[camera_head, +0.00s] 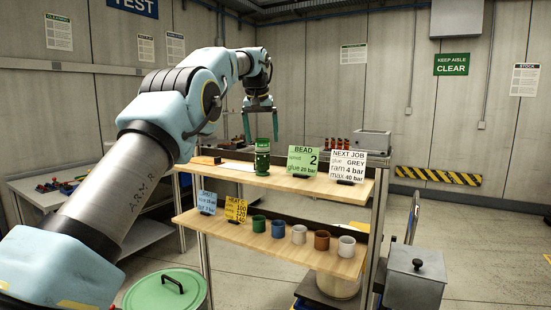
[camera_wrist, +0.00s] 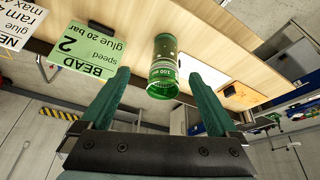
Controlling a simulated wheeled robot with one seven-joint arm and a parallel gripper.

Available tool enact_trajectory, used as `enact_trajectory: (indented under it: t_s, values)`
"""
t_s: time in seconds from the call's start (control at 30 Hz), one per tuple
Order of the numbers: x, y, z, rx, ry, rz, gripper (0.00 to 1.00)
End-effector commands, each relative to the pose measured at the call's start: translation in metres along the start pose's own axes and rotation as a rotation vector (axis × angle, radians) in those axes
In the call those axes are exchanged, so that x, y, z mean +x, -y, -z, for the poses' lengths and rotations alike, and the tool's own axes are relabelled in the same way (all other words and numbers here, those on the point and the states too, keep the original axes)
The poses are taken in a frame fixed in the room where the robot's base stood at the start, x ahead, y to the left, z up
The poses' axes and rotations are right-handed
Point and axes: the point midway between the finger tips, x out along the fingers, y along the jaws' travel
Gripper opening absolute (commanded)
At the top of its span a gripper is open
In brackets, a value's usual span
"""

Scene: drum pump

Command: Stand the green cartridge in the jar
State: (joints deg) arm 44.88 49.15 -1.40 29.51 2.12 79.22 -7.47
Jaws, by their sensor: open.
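The green cartridge (camera_head: 262,158) stands upright on the upper shelf, with a paler label band. In the wrist view the cartridge (camera_wrist: 164,72) shows between and beyond my fingers, with a printed label near its rim. My gripper (camera_head: 261,138) is open and points down at the cartridge's top; in the wrist view its two green fingers (camera_wrist: 155,68) are apart, with nothing held. Whether they touch the cartridge cannot be told. Small open jars stand in a row on the lower shelf: green (camera_head: 258,223), blue (camera_head: 278,228), white (camera_head: 299,234), brown (camera_head: 321,240) and light grey (camera_head: 346,246).
On the upper shelf (camera_head: 290,183), a green BEAD card (camera_head: 304,160) and a white NEXT JOB card (camera_head: 348,165) stand right of the cartridge. Blue (camera_head: 207,202) and yellow (camera_head: 236,209) cards stand left of the jars. A green-lidded drum (camera_head: 165,293) is on the floor.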

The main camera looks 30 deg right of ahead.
Motion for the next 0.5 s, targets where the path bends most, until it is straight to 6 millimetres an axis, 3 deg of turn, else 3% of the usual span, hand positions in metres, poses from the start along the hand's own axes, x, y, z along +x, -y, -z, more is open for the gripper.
enact_trajectory:
  t_s: [0.07,0.3,0.5]
  values:
    - [-0.001,0.004,0.003,0.015,-0.006,0.025,0.95]
    - [0.034,0.006,0.003,0.017,-0.005,0.03,0.95]
    - [0.052,0.006,0.004,0.016,-0.006,0.029,0.95]
